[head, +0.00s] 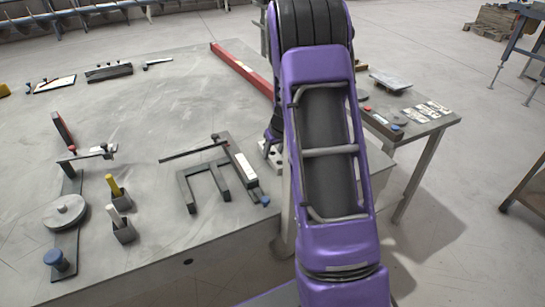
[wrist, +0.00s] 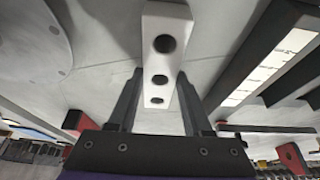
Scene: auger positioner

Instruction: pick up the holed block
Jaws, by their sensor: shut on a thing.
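The holed block (wrist: 161,62) is a long white bar with several dark round holes in a row along its face. In the wrist view it runs from the top centre down between the two dark fingers of my gripper (wrist: 159,75). The fingers are shut on its sides. In the head view, a small part of the pale block (head: 267,160) shows at the left edge of my purple arm. The arm hides the rest of it and most of my gripper. I cannot tell whether the block touches the table.
The grey table (head: 170,100) holds a dark forked fixture (head: 205,180) close left of the block, a red bar (head: 242,70) behind, and a round-disc fixture (head: 64,212) at far left. A smaller side table (head: 425,125) with small parts stands right of my arm.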

